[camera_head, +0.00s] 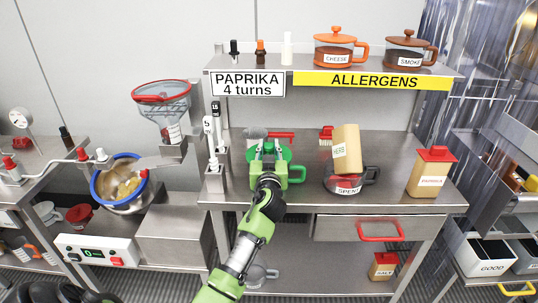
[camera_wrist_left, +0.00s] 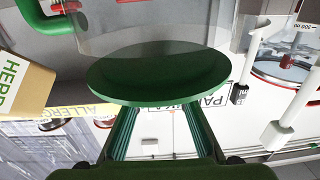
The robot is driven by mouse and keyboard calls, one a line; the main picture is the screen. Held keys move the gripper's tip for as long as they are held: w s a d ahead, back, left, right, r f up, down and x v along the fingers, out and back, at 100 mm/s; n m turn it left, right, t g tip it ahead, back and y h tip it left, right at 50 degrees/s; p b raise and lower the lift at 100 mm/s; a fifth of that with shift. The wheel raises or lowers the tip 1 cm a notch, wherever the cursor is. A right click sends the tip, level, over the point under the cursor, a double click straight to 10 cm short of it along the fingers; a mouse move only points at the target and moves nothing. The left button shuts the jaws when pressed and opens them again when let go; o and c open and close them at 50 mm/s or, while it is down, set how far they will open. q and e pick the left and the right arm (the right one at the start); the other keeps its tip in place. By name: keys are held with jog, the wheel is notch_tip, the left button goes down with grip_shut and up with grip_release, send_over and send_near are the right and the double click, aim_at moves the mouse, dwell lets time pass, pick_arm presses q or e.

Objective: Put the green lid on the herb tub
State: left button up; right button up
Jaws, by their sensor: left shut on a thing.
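My left gripper (camera_head: 268,160) is shut on the green lid (camera_wrist_left: 155,92), with its fingers at the lid's near side in the left wrist view. The clear herb tub (camera_wrist_left: 150,25) appears with the lid across its mouth in that upside-down view. Its green handle (camera_head: 297,174) sticks out to the right in the head view. The lid looks roughly level and slightly offset from the tub's walls; I cannot tell whether it touches the rim. My gripper hides most of the tub in the head view. My right gripper is not in view.
A tan HERB carton (camera_head: 346,149) stands tilted at the SPENT pan (camera_head: 342,187), right of the tub. A PAPRIKA carton (camera_head: 432,172) stands farther right. A red-handled brush (camera_head: 279,135) lies behind the gripper. A shelf (camera_head: 330,70) hangs above; white-handled tools (camera_head: 210,140) stand left.

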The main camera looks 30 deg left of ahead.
pick_arm(q)
notch_tip(320, 180, down, 3)
jog(key=shift+r, duration=0.2)
jog(key=shift+d, duration=0.1)
jog(key=o, duration=0.7)
jog(key=shift+f, duration=0.15)
jog(key=o, duration=0.4)
